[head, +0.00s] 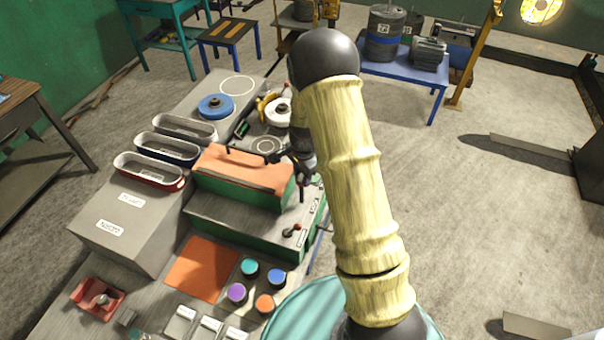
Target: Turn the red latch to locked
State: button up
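A small lever with a dark reddish knob (290,230) stands on the grey front ledge of a green box (245,235), with small white labels near it. It is too small to tell which way it is turned. A red block with a silver knob (97,298) sits at the table's lower left; I cannot tell for certain which of the two is the red latch. My gripper (287,175) points down at the right end of the box's orange top, above and behind the lever and apart from it. Its dark fingers look spread, with nothing seen between them.
An orange mat (202,267) and several coloured round knobs (237,292) lie in front. A blue disc (216,106) is at the back.

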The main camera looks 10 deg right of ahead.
jog(key=shift+n+b, duration=0.3)
jog(key=n+b, duration=0.2)
jog(key=n, duration=0.1)
jog(key=shift+f, duration=0.15)
jog(key=n+b, duration=0.3)
jog(key=n, duration=0.2)
jog(key=shift+w, duration=0.1)
jog(key=n+b, duration=0.1)
jog(key=n, duration=0.4)
jog(key=shift+g, duration=0.3)
jog(key=shift+r+n+b, duration=0.2)
jog(key=shift+n+b, duration=0.2)
jog(key=shift+n, duration=1.8)
jog(key=o, duration=1)
